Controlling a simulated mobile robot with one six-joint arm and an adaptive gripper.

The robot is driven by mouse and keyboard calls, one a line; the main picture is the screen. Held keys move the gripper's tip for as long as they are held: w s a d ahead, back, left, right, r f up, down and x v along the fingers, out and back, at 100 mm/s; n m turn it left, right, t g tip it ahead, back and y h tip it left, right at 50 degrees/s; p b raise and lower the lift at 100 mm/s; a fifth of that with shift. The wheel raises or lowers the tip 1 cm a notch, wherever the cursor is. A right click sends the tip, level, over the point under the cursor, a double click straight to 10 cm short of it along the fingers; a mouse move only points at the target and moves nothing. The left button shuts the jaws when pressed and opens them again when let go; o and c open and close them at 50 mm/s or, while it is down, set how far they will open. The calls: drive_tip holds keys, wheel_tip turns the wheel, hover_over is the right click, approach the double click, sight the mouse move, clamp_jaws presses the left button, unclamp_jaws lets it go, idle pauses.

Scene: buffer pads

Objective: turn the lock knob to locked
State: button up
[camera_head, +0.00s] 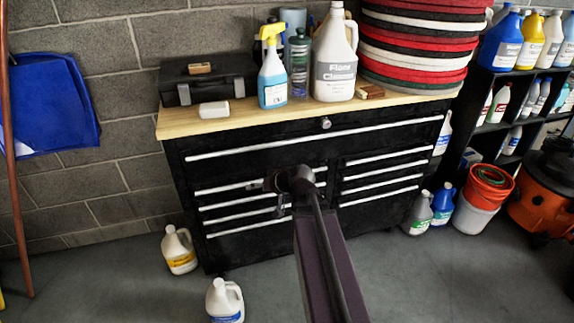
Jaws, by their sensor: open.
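The lock knob (326,123) is a small round silver knob on the upper front of the black tool chest (232,144), just under the wooden top and right of centre. It is too small for me to tell which way it is turned. My gripper (258,186) is in front of the chest's drawers, below and left of the knob and apart from it. It is open, and I see nothing held in it. Its fingers are small and dark against the black drawers. My arm hides part of the middle drawers.
The wooden top (240,118) holds a black case (208,80), a spray bottle (272,80), a floor cleaner jug (335,60) and stacked round pads (418,45). Jugs (179,250) (225,300) stand on the floor at left. Buckets (480,198) and an orange vacuum (543,190) stand at right.

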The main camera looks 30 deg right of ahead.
drive_tip(key=s+a+f+n+g+h, duration=0.1)
drive_tip(key=s+a+f+g+h, duration=0.1)
drive_tip(key=s+a+f+g, duration=0.2)
drive_tip(key=s+a+f+n+g+h, duration=0.1)
drive_tip(key=s+a+f+g+h, duration=0.2)
drive_tip(key=a, duration=0.6)
drive_tip(key=s+f+g, duration=0.1)
drive_tip(key=s+g, duration=0.1)
drive_tip(key=s, duration=0.1)
drive_tip(key=shift+s+a+g, duration=0.25)
drive_tip(key=shift+s+g, duration=0.15)
drive_tip(key=shift+c, duration=0.2)
